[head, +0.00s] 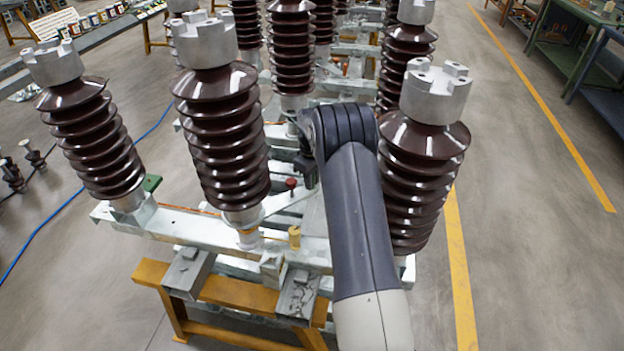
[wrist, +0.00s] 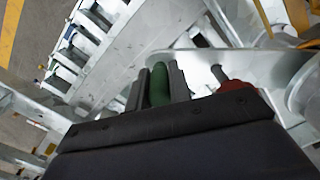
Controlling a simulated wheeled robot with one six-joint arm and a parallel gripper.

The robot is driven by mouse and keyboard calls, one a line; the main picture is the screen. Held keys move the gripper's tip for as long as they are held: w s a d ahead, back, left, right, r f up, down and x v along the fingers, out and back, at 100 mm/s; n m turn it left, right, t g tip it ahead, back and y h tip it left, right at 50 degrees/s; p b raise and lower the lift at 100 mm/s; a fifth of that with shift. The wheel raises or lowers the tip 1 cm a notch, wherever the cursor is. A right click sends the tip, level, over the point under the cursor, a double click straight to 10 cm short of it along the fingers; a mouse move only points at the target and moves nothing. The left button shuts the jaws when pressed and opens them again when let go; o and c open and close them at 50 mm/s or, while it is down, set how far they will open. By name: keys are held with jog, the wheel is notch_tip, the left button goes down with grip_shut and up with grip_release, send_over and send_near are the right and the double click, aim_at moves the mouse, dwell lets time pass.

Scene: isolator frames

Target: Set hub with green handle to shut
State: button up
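The green handle (wrist: 158,86) stands between the two dark fingers of my gripper (wrist: 159,88) in the wrist view. The fingers lie close along both its sides, with no clear gap. Its lower end is hidden by the gripper body. In the head view my gripper (head: 307,168) is mostly hidden behind my arm, among the brown insulators, and the handle in it does not show. A red knob (head: 291,184) is just left of it there; in the wrist view the red knob (wrist: 237,86) is right of the fingers. The hub itself is hard to make out.
Ribbed brown insulators (head: 222,135) stand close on both sides of my arm, on a pale metal frame (head: 185,222) over yellow trestles (head: 240,296). A yellow knob (head: 294,236) and a green piece (head: 152,183) are on the frame. Open floor lies to the right.

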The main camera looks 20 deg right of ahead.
grip_shut()
jog(key=shift+s, duration=0.1)
jog(key=shift+s+d+m+b, duration=0.1)
jog(key=shift+s+m+b, duration=0.25)
jog(key=shift+s, duration=0.2)
jog(key=s+a+m+b, duration=0.4)
jog(key=s+m+b, duration=0.3)
jog(key=s, duration=0.8)
jog(key=s+a+m, duration=0.8)
jog(key=s+a, duration=0.1)
jog(key=a, duration=0.5)
jog(key=shift+s+a+m, duration=0.25)
jog(key=shift+s+m, duration=0.1)
jog(key=shift+s, duration=0.05)
